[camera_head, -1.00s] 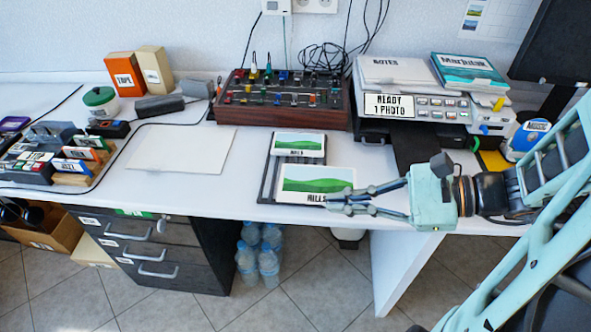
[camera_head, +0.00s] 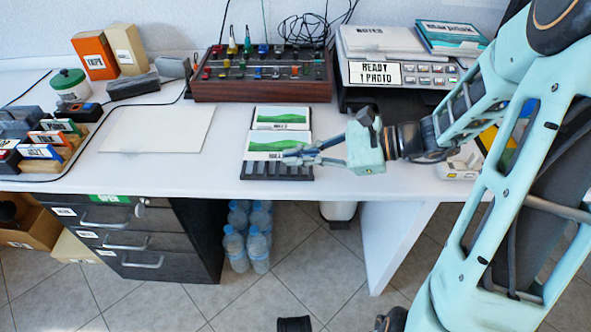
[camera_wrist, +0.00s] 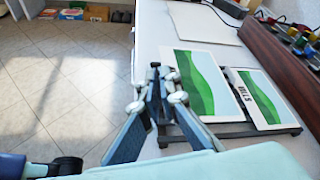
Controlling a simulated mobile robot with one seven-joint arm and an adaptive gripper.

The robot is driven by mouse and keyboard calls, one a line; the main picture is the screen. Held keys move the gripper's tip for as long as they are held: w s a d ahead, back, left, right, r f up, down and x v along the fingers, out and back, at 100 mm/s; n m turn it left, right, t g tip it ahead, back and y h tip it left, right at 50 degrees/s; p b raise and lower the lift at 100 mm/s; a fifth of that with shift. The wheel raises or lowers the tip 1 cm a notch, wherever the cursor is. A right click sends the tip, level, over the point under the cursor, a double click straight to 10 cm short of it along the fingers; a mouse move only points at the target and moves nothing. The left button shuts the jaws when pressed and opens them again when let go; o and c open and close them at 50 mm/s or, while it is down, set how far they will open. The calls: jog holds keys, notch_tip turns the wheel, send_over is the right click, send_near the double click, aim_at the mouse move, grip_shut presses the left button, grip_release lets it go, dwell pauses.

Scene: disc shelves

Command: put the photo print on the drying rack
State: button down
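The photo print (camera_head: 268,146) shows green hills and a white margin. It sits over the near part of the dark slatted drying rack (camera_head: 262,172), whose front bars show below it. A second, similar print (camera_head: 282,118) sits behind it on the rack. My gripper (camera_head: 288,156) comes in from the right, and its fingers overlap the near print's lower right part. In the wrist view my gripper (camera_wrist: 155,82) has its fingertips close together at the edge of the near print (camera_wrist: 200,85), seemingly pinching it. The exact contact is hidden by the fingers.
A blank white sheet (camera_head: 158,129) lies left of the rack. A knobbed control box (camera_head: 264,90) stands behind it. A printer labelled "READY 1 PHOTO" (camera_head: 375,73) stands back right. The desk's front edge is close to the rack.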

aim_at(296, 176)
jog(key=f+b, duration=0.1)
jog(key=f, duration=0.1)
jog(key=w+f+b, duration=0.1)
jog(key=f, duration=0.1)
jog(key=shift+a+f, duration=0.15)
jog(key=c, duration=2.2)
grip_release()
jog(key=shift+o, duration=0.2)
jog(key=shift+r, duration=0.2)
jog(key=p+v, duration=0.3)
jog(key=v, duration=0.9)
jog(key=shift+s+f, duration=0.1)
